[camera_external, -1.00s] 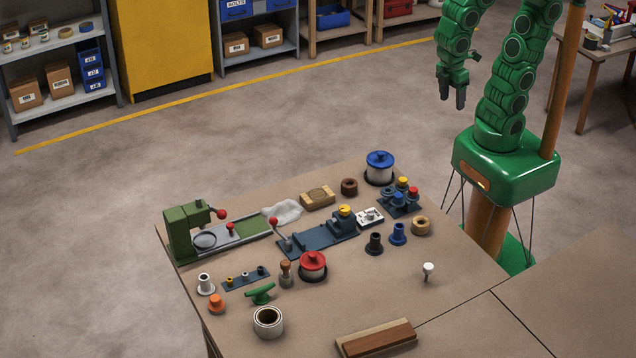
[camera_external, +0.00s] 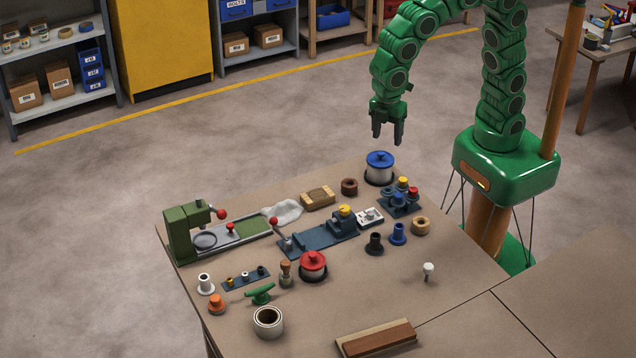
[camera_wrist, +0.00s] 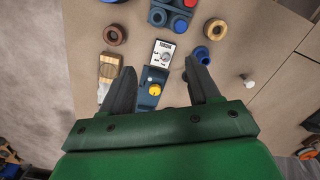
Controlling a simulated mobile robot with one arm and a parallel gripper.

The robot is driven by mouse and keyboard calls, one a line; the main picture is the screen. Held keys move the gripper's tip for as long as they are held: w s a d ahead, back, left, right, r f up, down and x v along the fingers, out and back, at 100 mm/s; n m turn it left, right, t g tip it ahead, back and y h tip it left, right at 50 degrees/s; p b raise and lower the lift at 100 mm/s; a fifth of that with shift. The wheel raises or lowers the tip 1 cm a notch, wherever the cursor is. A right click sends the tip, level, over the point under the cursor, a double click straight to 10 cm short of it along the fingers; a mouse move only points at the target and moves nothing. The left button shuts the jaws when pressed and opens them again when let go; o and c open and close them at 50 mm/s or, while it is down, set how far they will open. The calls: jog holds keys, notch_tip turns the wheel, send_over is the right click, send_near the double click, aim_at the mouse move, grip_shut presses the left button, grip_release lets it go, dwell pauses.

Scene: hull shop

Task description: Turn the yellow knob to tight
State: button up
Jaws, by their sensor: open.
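A yellow knob (camera_external: 345,210) sits on top of a dark blue block at the right end of a blue fixture plate (camera_external: 312,241) on the bench. A small white plate with dark markings (camera_external: 369,217) lies beside it. My gripper (camera_external: 387,139) is open and empty, fingers pointing down, high above the bench's far edge near the blue-lidded pot. In the wrist view the yellow knob (camera_wrist: 155,88) appears between my two fingers (camera_wrist: 155,80), well below them, with the marked plate (camera_wrist: 162,53) just beyond. The lettering is too small to read.
A blue-lidded pot (camera_external: 380,168), a wooden block (camera_external: 318,197) and a brown ring (camera_external: 349,187) stand on the far side. Dark and blue flanged parts (camera_external: 398,234) stand to the right.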

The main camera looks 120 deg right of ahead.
aim_at(345, 208)
jog(key=w+a+f+n, duration=0.1)
jog(key=w+f, duration=0.2)
jog(key=w, duration=0.2)
jog(key=w+a+f+n, duration=0.1)
jog(key=w+f, duration=0.2)
jog(key=w, duration=0.2)
jog(key=w+a+f+n, duration=0.1)
jog(key=w+f, duration=0.2)
jog(key=w, duration=0.2)
jog(key=shift+f+n+t, duration=0.3)
jog(key=shift+f, duration=3.9)
jog(key=c, duration=1)
jog(key=shift+c, duration=0.2)
